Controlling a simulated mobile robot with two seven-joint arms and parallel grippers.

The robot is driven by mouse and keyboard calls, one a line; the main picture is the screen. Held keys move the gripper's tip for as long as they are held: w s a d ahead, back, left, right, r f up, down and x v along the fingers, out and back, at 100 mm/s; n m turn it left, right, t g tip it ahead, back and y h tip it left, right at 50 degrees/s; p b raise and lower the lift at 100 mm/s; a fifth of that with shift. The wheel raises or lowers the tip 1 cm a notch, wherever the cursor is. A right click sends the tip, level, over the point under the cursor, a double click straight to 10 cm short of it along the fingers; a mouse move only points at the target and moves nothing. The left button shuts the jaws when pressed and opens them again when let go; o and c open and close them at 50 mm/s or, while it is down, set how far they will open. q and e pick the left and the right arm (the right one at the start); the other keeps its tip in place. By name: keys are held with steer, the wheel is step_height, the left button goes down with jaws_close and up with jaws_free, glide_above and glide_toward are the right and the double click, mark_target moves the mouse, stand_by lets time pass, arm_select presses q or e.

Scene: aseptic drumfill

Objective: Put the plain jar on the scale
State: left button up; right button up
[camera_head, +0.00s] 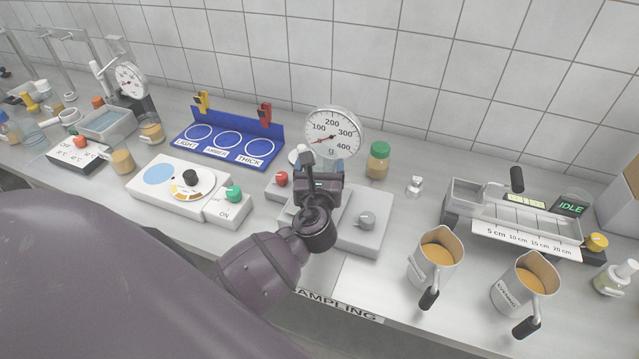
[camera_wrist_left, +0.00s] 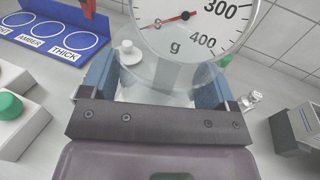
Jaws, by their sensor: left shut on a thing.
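My left gripper (camera_head: 321,166) is over the scale, just in front of its round dial (camera_head: 332,132). In the left wrist view its blue finger pads (camera_wrist_left: 155,85) are shut on a clear, see-through jar (camera_wrist_left: 165,73). The jar looks plain and is mostly hidden by the gripper in the head view. The scale's grey base (camera_head: 372,238) with a knob extends under and to the right of the gripper. Whether the jar touches the scale's pan is hidden. The dial's red needle points to the low left side. My right gripper is not in view.
A green-lidded jar (camera_head: 377,162) stands right of the dial. A blue rack (camera_head: 228,142) with marked rings and a white control box (camera_head: 172,186) are to the left. Two metal jugs (camera_head: 435,260) of amber liquid stand at the front right, before a flow trough (camera_head: 515,222).

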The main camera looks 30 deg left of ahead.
arm_select(q)
step_height(320, 180, down, 4)
steer(key=shift+b, duration=0.45)
steer(key=shift+f, duration=0.2)
steer(key=o, duration=0.8)
steer(key=shift+f, duration=0.1)
steer(key=shift+r, duration=0.2)
steer(key=v, duration=1.2)
steer(key=shift+s+b, duration=0.1)
steer(key=shift+b, duration=0.3)
